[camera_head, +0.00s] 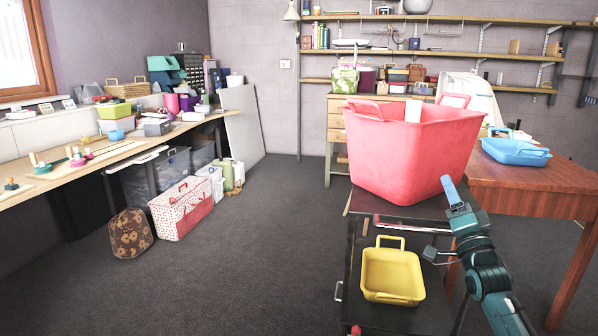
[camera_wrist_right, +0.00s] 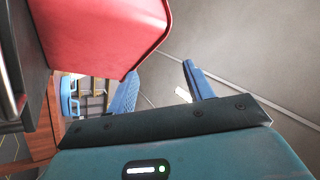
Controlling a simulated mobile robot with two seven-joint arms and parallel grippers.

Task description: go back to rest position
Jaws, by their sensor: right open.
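My right gripper (camera_head: 452,192) is in front of the right side of a large pink-red basket (camera_head: 405,150). In the right wrist view, its two blue fingers (camera_wrist_right: 160,88) are apart with nothing between them. The same basket fills the upper left of that view (camera_wrist_right: 105,30), close to the fingers; I cannot tell whether they touch it. My right arm comes in from the lower right of the head view. My left gripper is not in view.
The pink-red basket stands on a dark cart (camera_head: 390,207). A yellow basket (camera_head: 392,275) sits lower on the cart. A blue basket (camera_head: 516,152) rests on the wooden table (camera_head: 530,178) at right. The grey floor (camera_head: 240,260) at left centre is clear.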

